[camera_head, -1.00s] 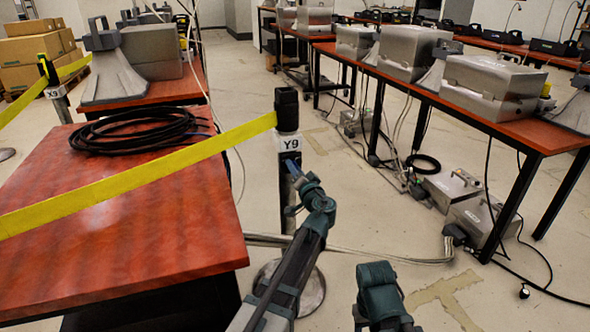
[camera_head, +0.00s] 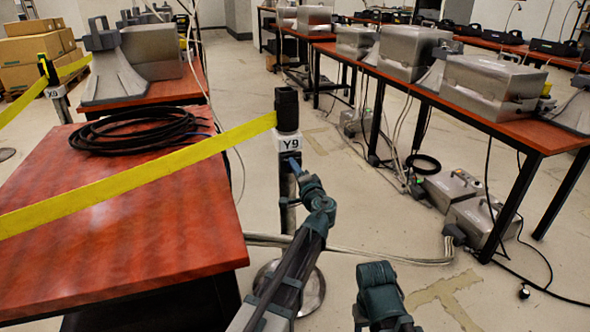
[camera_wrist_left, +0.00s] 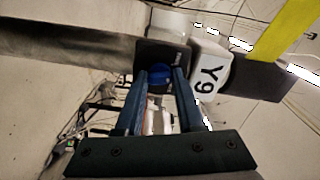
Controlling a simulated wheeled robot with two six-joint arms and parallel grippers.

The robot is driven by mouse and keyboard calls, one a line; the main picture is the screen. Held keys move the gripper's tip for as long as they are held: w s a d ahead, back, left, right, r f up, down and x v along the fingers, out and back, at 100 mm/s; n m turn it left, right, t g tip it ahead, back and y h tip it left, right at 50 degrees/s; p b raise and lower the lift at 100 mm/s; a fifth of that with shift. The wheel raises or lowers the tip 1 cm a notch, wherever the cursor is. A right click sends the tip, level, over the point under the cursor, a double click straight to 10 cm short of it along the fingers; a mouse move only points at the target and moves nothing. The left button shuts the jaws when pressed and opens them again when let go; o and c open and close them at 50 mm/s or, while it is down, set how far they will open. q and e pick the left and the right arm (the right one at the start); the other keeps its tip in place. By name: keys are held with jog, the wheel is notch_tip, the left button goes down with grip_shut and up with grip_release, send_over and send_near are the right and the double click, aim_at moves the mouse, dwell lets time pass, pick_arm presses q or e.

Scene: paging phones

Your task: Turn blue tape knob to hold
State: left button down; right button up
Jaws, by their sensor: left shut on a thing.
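The tape post (camera_head: 287,112) stands upright beside the red table, with a black head and a white collar marked Y9. Yellow tape (camera_head: 130,183) stretches from its head to the left. The blue knob (camera_wrist_left: 159,78) sits on a dark block beside the Y9 collar (camera_wrist_left: 210,74) in the left wrist view. My left gripper (camera_wrist_left: 160,86) is shut on the knob, with one finger on each side of it. In the head view my left gripper (camera_head: 294,166) reaches the post just below the collar, and the knob is mostly hidden there.
The red table (camera_head: 160,235) with coiled black cable (camera_head: 140,131) is on the left. A long bench (camera_head: 500,122) with metal cases is on the right. The post's round base (camera_head: 312,290) and cables (camera_head: 400,258) lie on the floor between them.

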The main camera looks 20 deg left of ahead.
pick_arm(q)
jog(key=m, duration=1.2)
jog(key=shift+f, duration=0.1)
dwell(0.4)
jog(key=c, duration=0.5)
grip_release()
jog(key=v, duration=1.4)
